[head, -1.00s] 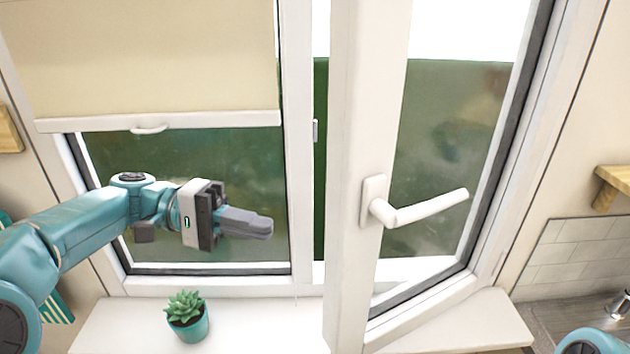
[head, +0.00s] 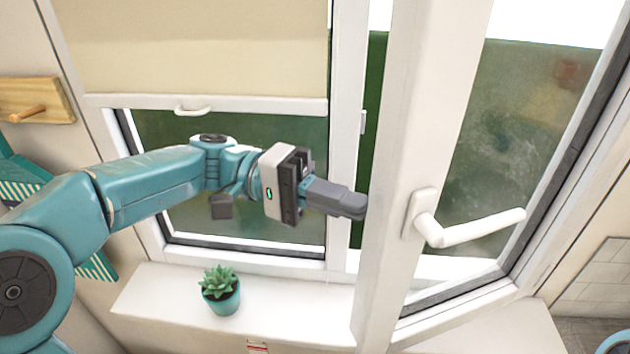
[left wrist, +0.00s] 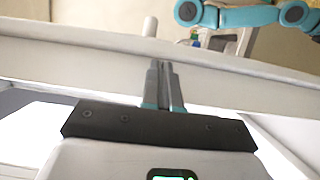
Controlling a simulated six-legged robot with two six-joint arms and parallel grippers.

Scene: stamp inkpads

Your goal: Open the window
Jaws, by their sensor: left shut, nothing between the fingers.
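The right window sash (head: 432,120) is swung ajar, its free edge standing out from the frame and a gap showing beside it. Its white handle (head: 470,229) points sideways to the right. My left gripper (head: 360,208) is shut and empty, with its fingertips at the free edge of the sash; I cannot tell whether they touch it. In the left wrist view the shut fingers (left wrist: 160,66) point at the white sash edge (left wrist: 85,60). My right gripper is out of view.
A potted succulent (head: 221,290) stands on the white sill (head: 290,308) below my left arm. A beige blind (head: 200,45) half covers the left pane. A wooden peg rack (head: 36,101) is on the wall at left.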

